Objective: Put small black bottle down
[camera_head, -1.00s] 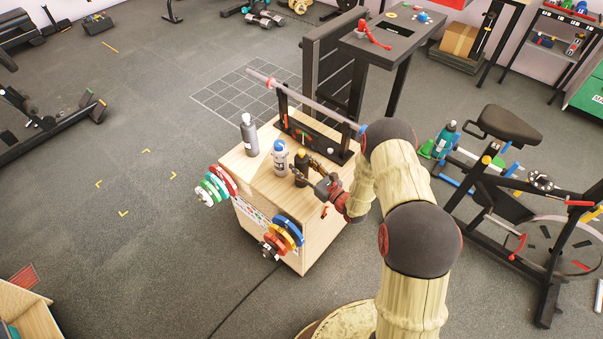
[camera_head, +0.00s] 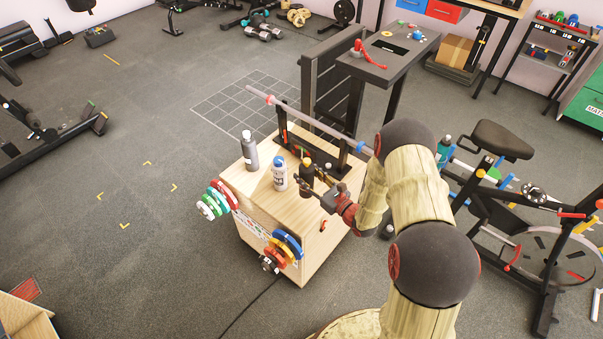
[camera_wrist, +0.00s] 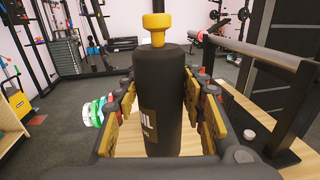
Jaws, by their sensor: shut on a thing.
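The small black bottle (camera_head: 307,173) with a yellow-orange cap is upright at the wooden box top, right of the white bottle. In the wrist view the black bottle (camera_wrist: 159,105) stands between the fingers, its base hidden. My gripper (camera_head: 312,180) is shut on it, reaching in from the right; its fingers (camera_wrist: 160,110) flank the bottle on both sides. I cannot tell whether the bottle's base touches the wood.
The wooden box (camera_head: 262,190) also carries a grey bottle (camera_head: 249,152), a white bottle with a blue cap (camera_head: 280,174) and a black rack (camera_head: 315,150) with a bar. Bare wood lies at the front left. Coloured weight plates (camera_head: 285,247) hang at its front.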

